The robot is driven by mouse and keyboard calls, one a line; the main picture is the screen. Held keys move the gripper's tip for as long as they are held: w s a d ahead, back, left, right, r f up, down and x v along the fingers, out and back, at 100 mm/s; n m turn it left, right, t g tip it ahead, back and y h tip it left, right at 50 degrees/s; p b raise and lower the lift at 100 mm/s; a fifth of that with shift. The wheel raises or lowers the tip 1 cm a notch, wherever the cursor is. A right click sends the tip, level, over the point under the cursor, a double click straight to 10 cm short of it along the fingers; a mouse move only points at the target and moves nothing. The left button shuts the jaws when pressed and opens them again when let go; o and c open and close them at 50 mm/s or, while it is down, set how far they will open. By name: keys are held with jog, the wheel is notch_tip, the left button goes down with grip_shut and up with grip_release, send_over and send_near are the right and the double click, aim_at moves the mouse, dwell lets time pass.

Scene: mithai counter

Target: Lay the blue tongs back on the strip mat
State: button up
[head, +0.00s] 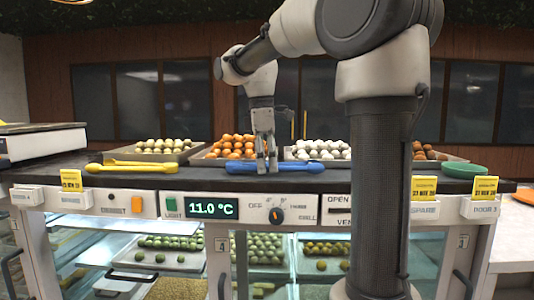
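The blue tongs (310,167) lie lengthwise along the dark top of the counter, in front of the sweet trays. My gripper (266,167) points down at the tongs, left of their middle, and its fingers overlap them in the head view. The fingers look close together, but I cannot tell whether they are closed on the tongs or only around them. I cannot tell whether the tongs touch the surface. A strip mat does not stand out clearly from the dark counter top (200,180).
Yellow tongs (135,166) lie to the left. Behind stand trays of green, orange (232,146), white (322,149) and brown sweets. A green plate (464,171) sits at the right. Yellow price cards (71,180) stand along the front edge. My arm hides part of the right side.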

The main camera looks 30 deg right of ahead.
jog(key=shift+f, duration=0.1)
jog(key=o, duration=0.6)
jog(key=r, duration=0.8)
jog(key=a+r, duration=0.1)
jog(key=r, duration=0.3)
jog(key=shift+w, duration=0.3)
